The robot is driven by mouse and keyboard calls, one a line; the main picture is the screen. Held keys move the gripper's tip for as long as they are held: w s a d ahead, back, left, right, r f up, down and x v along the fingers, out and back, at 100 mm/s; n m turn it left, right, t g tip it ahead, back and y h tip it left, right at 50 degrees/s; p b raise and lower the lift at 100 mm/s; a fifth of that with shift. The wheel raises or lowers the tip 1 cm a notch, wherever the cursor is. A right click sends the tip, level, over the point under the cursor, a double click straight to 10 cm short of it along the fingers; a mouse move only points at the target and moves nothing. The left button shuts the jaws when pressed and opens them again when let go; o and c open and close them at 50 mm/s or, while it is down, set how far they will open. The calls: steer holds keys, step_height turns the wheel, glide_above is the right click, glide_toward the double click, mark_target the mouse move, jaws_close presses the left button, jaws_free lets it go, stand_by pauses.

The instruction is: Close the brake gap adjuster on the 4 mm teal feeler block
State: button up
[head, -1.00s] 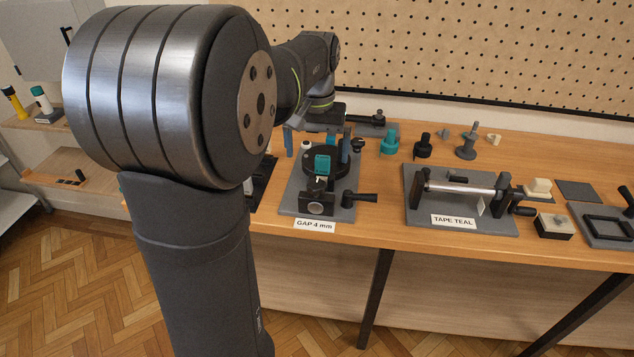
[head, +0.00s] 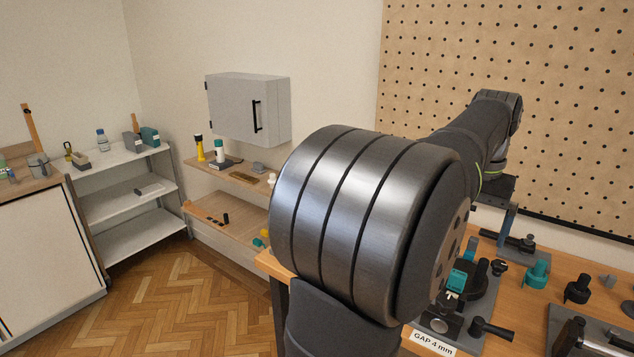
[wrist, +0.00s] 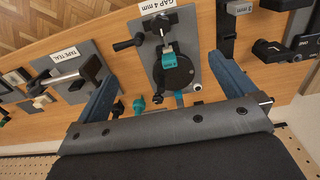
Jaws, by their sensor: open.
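The brake gap adjuster (wrist: 166,37) stands on a grey plate labelled GAP 4 mm, with a black disc (wrist: 183,77) and a black side handle (wrist: 128,43). The teal feeler block (wrist: 169,60) sits at the adjuster, at the disc's edge; whether the jaws touch it I cannot tell. In the head view the block (head: 457,281) and handle (head: 490,328) show beside my arm, which hides part of the adjuster. My gripper (wrist: 164,72) is open and empty, its blue fingers wide apart on either side of the disc in the picture. One finger shows in the head view, raised above the bench.
A teal knobbed piece (head: 537,273) and a black one (head: 577,289) stand right of the adjuster. A plate labelled TAPE TEAL (wrist: 75,72) lies on the other side in the wrist view. The pegboard (head: 540,110) rises behind the bench. Shelves stand at far left.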

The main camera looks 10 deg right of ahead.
steer(key=c, duration=0.9)
steer(key=n+g+h, duration=0.5)
steer(key=n+h, duration=1.2)
steer(key=n, duration=0.7)
glide_toward(447, 300)
steer(key=x, duration=1)
steer(key=c, duration=1)
steer(key=shift+m+g, duration=0.4)
